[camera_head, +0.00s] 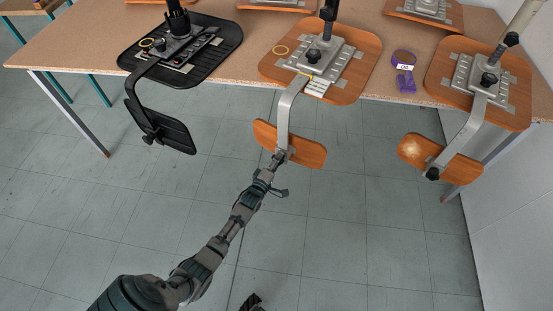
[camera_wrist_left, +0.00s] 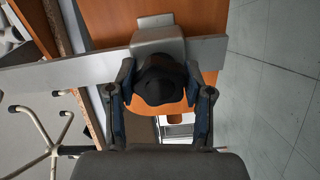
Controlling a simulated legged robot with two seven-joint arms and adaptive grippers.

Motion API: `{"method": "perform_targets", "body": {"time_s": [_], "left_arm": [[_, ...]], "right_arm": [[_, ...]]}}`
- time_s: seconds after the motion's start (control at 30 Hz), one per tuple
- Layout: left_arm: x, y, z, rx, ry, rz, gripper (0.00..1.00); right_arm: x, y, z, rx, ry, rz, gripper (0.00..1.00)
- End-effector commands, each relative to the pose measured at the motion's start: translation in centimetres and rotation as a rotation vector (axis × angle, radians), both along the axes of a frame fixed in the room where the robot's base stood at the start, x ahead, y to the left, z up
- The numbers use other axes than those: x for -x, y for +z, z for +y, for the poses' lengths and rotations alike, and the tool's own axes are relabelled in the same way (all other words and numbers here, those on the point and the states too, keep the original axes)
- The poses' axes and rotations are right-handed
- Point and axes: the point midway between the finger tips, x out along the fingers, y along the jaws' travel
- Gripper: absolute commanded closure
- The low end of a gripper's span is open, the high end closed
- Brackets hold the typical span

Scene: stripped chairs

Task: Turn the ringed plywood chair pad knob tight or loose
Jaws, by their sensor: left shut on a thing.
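The knob's turn cannot be read.
A black chair (camera_head: 215,45) with a yellow ring stands to the left and another plywood chair (camera_head: 495,95) to the right. A purple tagged item (camera_head: 405,82) lies between the plywood chairs. The floor in front is clear. A dark part at the bottom edge may be my right gripper (camera_head: 250,302).

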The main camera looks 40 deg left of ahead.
Motion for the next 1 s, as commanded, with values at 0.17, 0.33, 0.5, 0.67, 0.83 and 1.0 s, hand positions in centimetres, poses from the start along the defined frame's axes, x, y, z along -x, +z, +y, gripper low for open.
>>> {"method": "perform_targets", "body": {"time_s": [0.17,0.33,0.5,0.67,0.83,1.0], "left_arm": [[0.1,-0.3,0.0,0.008,0.001,0.003,1.00],[0.1,-0.2,0.0,0.072,0.000,-0.009,1.00],[0.1,-0.4,0.0,0.419,-0.001,-0.079,1.00],[0.2,-0.6,-0.1,0.659,0.002,-0.127,1.00],[0.1,-0.3,-0.1,0.673,0.001,-0.132,0.17],[0.1,-0.1,0.0,0.670,0.001,-0.135,0.07]], "right_arm": [[0.0,-0.1,0.0,0.001,0.000,0.002,0.60],[0.0,0.1,0.0,0.000,0.000,-0.001,0.60],[-0.1,-0.2,0.0,0.000,0.000,0.003,0.60],[-0.2,-1.0,0.0,0.000,0.000,0.013,0.60],[-0.2,-0.8,0.0,0.000,0.000,0.010,0.60],[-0.1,-0.8,0.0,0.000,0.000,0.010,0.60]]}}
